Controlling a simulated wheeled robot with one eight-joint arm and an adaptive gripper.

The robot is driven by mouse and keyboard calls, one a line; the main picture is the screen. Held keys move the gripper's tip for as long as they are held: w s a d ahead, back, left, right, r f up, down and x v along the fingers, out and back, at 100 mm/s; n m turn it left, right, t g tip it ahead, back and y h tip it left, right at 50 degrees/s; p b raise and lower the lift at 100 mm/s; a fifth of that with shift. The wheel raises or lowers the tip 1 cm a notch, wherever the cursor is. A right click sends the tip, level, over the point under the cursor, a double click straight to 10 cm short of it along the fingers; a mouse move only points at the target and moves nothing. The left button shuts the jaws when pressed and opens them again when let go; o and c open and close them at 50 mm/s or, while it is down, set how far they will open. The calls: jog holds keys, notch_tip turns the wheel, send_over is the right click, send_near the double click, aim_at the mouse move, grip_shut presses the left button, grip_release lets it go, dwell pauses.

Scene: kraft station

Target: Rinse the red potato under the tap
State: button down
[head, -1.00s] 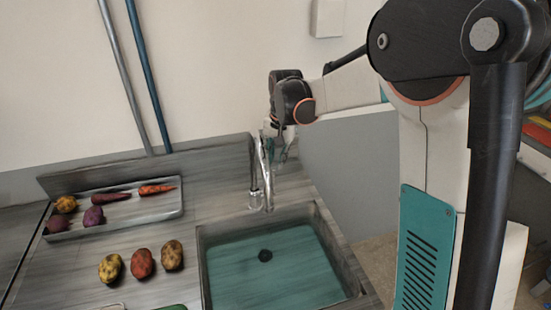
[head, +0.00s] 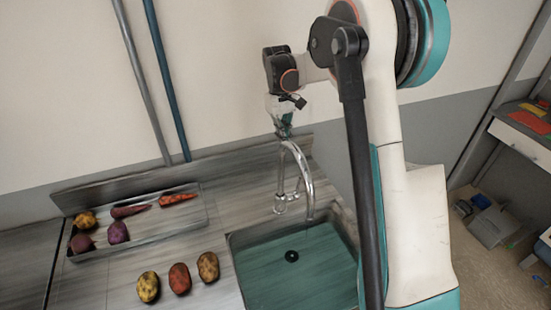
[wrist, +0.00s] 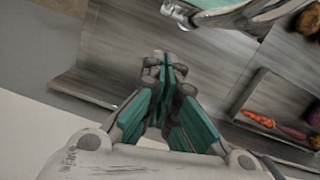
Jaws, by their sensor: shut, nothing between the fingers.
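The red potato (head: 180,278) lies on the counter left of the sink, between a yellow potato (head: 148,287) and a brown potato (head: 208,267). The curved metal tap (head: 304,172) stands at the back of the sink (head: 300,265), which has a teal bottom and a dark drain. I cannot tell whether water runs. My gripper (head: 284,128) is by the top of the tap, well away from the red potato. In the wrist view, my gripper (wrist: 168,70) has its teal fingers together and empty. Part of the tap (wrist: 240,18) shows at the top there.
A shallow metal tray (head: 158,236) at the back left holds potatoes and carrots (head: 177,199). Its carrot (wrist: 259,118) also shows in the wrist view. Two pipes (head: 145,85) run up the wall. Clear counter lies between the tray and the sink.

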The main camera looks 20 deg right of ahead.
jog(key=s+d+f+b, duration=0.1)
jog(key=s+f, duration=0.4)
jog(key=f, duration=0.5)
jog(key=shift+s+d, duration=0.15)
jog(key=shift+d, duration=0.1)
jog(key=shift+s, duration=0.1)
jog(key=shift+s+d+t+b, duration=0.1)
jog(key=shift+s+t+b, duration=0.2)
jog(key=shift+s+b, duration=0.25)
